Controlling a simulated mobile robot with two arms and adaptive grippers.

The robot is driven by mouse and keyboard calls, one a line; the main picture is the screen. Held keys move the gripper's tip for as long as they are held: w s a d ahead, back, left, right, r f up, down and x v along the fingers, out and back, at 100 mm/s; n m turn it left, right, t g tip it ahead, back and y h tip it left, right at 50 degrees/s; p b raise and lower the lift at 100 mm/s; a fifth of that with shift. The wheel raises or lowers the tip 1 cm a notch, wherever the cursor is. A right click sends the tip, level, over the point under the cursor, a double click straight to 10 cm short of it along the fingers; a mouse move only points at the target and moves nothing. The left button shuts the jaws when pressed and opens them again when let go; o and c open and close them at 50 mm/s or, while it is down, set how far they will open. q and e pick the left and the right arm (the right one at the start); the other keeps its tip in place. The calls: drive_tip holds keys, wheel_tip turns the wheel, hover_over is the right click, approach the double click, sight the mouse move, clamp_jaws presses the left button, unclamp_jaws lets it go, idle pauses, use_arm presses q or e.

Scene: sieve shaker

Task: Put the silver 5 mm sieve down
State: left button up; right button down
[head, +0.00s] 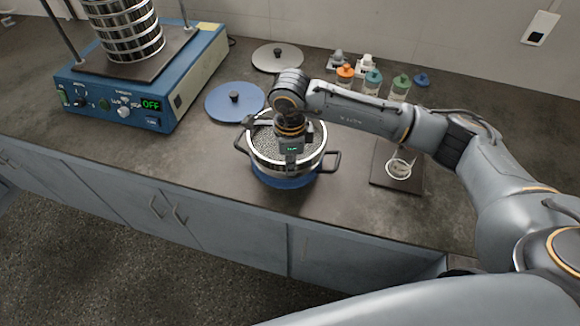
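A silver sieve (262,142) with a metal rim, mesh inside and dark loop handles at left and right is near the front edge of the counter. It appears level, directly over a round blue piece (285,182); I cannot tell whether it rests on it or hangs just above. No size label is readable. My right gripper (291,168) points down over the sieve, in front of its middle and near its front wall. Its fingertips are hidden or too small to tell whether they grip the rim. My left gripper is not in view.
A blue shaker (118,98) reading OFF carries a sieve stack (130,35) at the back left. A blue lid (235,102) and grey lid (277,58) lie behind the sieve. Colour-capped jars (372,82) stand behind my arm. A glass beaker (400,168) stands on a dark plate at right.

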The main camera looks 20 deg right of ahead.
drive_tip(key=shift+w+f, duration=0.25)
drive_tip(key=shift+f, duration=0.05)
wheel_tip(320, 180, down, 2)
drive_tip(key=shift+f+p, duration=0.1)
drive_tip(key=shift+p, duration=0.75)
drive_tip(key=shift+f, duration=0.35)
drive_tip(key=shift+w+f, duration=0.1)
drive_tip(key=shift+f, duration=0.15)
drive_tip(key=c, duration=1.5)
unclamp_jaws()
